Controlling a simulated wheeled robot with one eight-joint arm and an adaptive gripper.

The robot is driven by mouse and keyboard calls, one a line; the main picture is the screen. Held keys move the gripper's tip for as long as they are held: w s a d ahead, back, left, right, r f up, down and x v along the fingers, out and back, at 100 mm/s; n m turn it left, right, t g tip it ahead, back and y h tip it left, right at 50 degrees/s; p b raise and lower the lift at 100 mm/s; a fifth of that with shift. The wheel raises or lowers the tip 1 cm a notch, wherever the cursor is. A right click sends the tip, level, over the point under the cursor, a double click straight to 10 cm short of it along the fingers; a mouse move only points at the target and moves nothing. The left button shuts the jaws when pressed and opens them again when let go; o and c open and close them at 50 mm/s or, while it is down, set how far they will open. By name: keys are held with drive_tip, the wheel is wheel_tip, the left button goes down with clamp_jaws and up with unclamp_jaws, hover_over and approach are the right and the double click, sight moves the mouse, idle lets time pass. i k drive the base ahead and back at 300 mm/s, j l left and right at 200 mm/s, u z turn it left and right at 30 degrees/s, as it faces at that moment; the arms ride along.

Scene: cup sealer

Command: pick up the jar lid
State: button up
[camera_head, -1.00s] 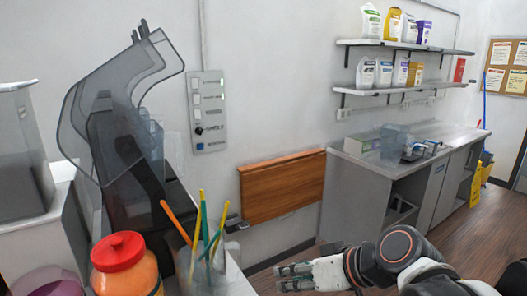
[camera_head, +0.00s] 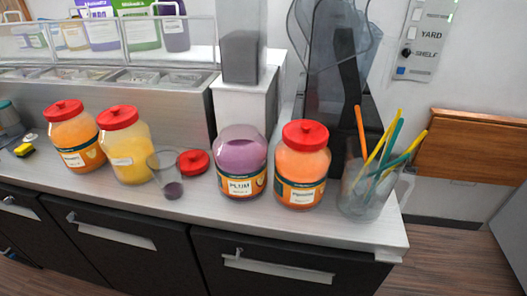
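A loose red jar lid (camera_head: 194,163) lies on the metal counter (camera_head: 215,208). It sits just right of and behind a clear cup (camera_head: 169,178) with dark purple contents. To its right stands an open jar of purple plum filling (camera_head: 241,160), with no lid on it. Three other jars carry red lids: an orange one (camera_head: 301,165) right of the plum jar, a yellow one (camera_head: 126,145) and another orange one (camera_head: 75,135) to the left. My gripper is not in view.
A glass pitcher (camera_head: 360,188) with several coloured sticks stands at the counter's right end. A dark machine (camera_head: 335,90) and a metal ingredient bin row (camera_head: 110,75) stand behind. A yellow-black sponge (camera_head: 24,150) lies far left. The counter's front strip is mostly clear.

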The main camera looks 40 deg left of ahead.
sight(193, 162)
drive_tip(key=u, duration=1.95)
